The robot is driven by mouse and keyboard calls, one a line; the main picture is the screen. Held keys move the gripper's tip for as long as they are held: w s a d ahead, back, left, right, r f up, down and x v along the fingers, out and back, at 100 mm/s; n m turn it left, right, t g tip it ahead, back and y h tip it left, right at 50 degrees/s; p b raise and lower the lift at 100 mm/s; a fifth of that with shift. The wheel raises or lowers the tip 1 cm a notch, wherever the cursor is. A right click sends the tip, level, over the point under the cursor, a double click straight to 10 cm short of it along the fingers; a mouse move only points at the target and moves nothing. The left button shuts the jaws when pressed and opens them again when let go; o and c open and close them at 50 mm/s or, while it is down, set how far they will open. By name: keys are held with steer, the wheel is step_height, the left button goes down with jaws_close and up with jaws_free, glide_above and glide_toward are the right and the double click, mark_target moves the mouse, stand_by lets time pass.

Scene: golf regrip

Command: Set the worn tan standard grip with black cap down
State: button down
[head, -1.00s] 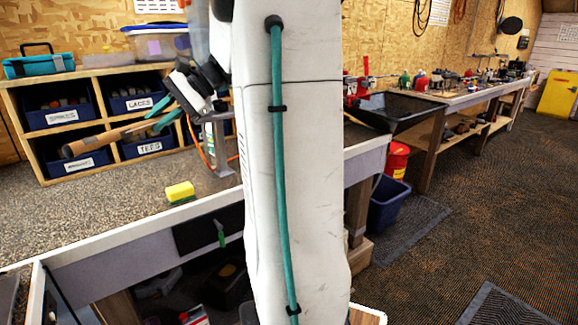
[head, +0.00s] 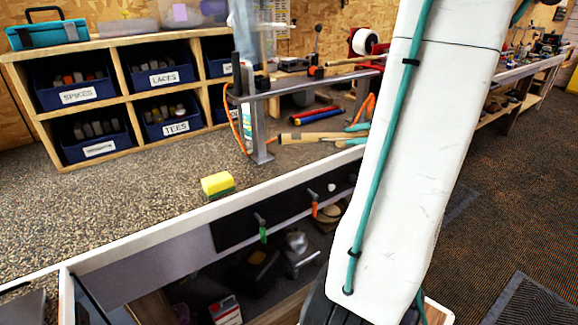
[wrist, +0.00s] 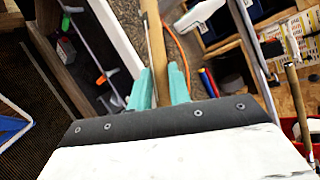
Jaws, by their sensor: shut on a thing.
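The tan grip (head: 308,138) is in my gripper (head: 354,135), between the teal fingers, over the back right of the speckled bench. It lies close to level, with its far end pointing left in the head view. In the wrist view the grip (wrist: 154,42) runs from between the fingers of my gripper (wrist: 160,75) out past the top edge. I cannot make out the black cap clearly. I cannot tell whether the grip touches the bench top.
Red and blue grips (head: 313,113) lie behind the held grip. A grey metal stand (head: 262,130) with an orange cord is to its left. A yellow sponge (head: 217,184) sits near the bench's front edge. A wooden cubby (head: 110,75) with labelled bins stands at the back left.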

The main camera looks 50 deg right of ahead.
steer(key=s+f+m+h, duration=0.35)
steer(key=s+f, duration=0.25)
steer(key=s, duration=0.4)
steer(key=shift+n+h, duration=0.25)
steer(key=shift+h, duration=0.1)
steer(key=x, duration=0.5)
steer(key=d+r+x, duration=0.1)
steer(key=x, duration=0.5)
steer(key=d+r+x, duration=0.1)
steer(key=x, duration=0.4)
steer(key=shift+w+d+f, duration=0.1)
steer(key=shift+w+f, duration=0.1)
steer(key=shift+w, duration=0.35)
steer(key=c, duration=1.3)
jaws_free()
